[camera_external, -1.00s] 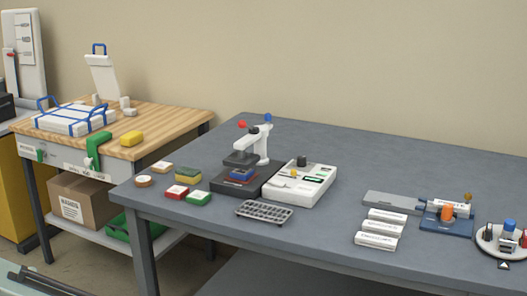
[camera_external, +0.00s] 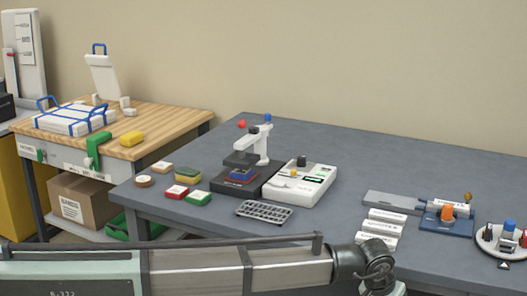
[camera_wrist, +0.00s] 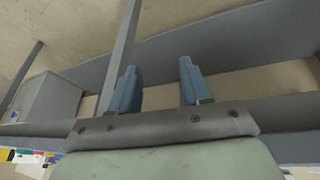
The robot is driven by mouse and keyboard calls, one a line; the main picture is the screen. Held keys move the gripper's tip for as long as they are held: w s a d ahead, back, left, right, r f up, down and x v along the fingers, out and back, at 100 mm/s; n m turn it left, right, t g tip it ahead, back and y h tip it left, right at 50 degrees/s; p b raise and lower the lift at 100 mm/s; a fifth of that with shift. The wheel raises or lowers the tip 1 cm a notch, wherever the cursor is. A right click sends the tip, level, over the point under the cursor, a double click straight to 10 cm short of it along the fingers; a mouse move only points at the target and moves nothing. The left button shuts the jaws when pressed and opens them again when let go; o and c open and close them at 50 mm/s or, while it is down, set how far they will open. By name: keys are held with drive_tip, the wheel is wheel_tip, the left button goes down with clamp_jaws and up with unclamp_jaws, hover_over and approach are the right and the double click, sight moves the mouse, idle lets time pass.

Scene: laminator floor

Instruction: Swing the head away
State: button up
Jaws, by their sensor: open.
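The press (camera_external: 262,148) stands on the grey table, with a white post and arm. The press does not show clearly there. My gripper is out of the external view, where only my arm shows along the bottom.
A white control box (camera_external: 300,184) stands right of the press. Coloured pads (camera_external: 197,197) and a grey slotted tray (camera_external: 264,211) lie in front. A wooden bench (camera_external: 160,120) stands at left. The table's back is clear.

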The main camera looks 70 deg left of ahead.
drive_tip(key=w+r+n+t, duration=0.1)
drive_tip(key=w+r, duration=0.3)
drive_tip(key=r, duration=0.2)
drive_tip(key=w+r+t, duration=0.1)
drive_tip(key=w+r, duration=0.2)
drive_tip(key=r, duration=0.3)
drive_tip(key=w+a+r, duration=0.1)
drive_tip(key=a, duration=0.3)
drive_tip(key=w+a+r+n+y, duration=0.1)
drive_tip(key=a+r, duration=0.1)
drive_tip(key=a, duration=0.2)
drive_tip(key=w+a+r+n+g, duration=0.1)
drive_tip(key=a+r, duration=0.1)
drive_tip(key=a, duration=0.2)
drive_tip(key=shift+a+r, duration=0.1)
drive_tip(key=shift+a, duration=0.1)
drive_tip(key=a+r+n+y, duration=0.15)
drive_tip(key=a+r, duration=0.25)
drive_tip(key=a, duration=0.6)
wheel_tip(320, 180, up, 18)
drive_tip(key=n+g, duration=0.5)
drive_tip(key=n, duration=0.2)
hover_over(269, 115)
drive_tip(key=d, duration=0.5)
drive_tip(key=shift+y, duration=0.35)
drive_tip(key=x, duration=1.3)
drive_tip(key=shift+s+a, duration=0.2)
